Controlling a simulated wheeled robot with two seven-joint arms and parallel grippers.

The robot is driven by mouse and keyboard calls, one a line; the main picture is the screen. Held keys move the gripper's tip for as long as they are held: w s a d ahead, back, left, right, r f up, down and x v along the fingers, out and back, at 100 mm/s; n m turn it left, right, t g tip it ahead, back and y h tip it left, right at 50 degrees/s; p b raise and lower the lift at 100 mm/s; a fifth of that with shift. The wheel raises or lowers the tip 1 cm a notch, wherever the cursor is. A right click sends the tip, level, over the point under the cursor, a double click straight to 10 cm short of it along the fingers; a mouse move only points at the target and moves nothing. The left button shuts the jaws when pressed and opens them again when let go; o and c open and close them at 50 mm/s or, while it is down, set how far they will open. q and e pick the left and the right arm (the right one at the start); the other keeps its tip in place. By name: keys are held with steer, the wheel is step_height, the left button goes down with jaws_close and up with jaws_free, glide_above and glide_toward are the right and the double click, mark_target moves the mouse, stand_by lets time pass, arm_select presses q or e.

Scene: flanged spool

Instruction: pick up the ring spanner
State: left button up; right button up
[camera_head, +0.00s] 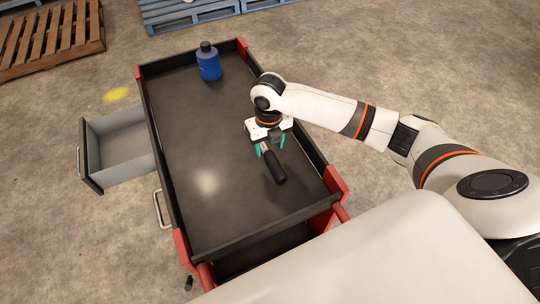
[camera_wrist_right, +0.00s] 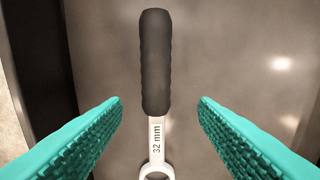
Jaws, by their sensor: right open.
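The ring spanner (camera_head: 273,166) lies on the black top of the tool cart, its dark grip toward the front. In the right wrist view the spanner (camera_wrist_right: 156,62) has a black ribbed handle, a silver shank marked 32 mm and part of its ring at the bottom edge. My right gripper (camera_head: 270,149) is open above the spanner's ring end. Its teal fingers (camera_wrist_right: 160,112) stand on either side of the shank, apart from it. The rest of the ring is out of the wrist view and hidden by the gripper in the head view. My left gripper is not in view.
The cart's top (camera_head: 205,150) has a raised dark rim with red corners. A blue bottle with a black cap (camera_head: 208,62) stands at its far end. An open drawer (camera_head: 120,145) juts out left. The cart top's left and middle are clear. Pallets (camera_head: 50,38) lie on the floor behind.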

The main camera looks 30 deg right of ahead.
mark_target(270, 155)
steer(key=shift+d+f+p, duration=0.2)
steer(key=shift+f+p, duration=0.45)
steer(key=shift+f, duration=1.55)
steer(key=shift+c, duration=0.3)
steer(key=shift+r, duration=0.1)
jaws_close()
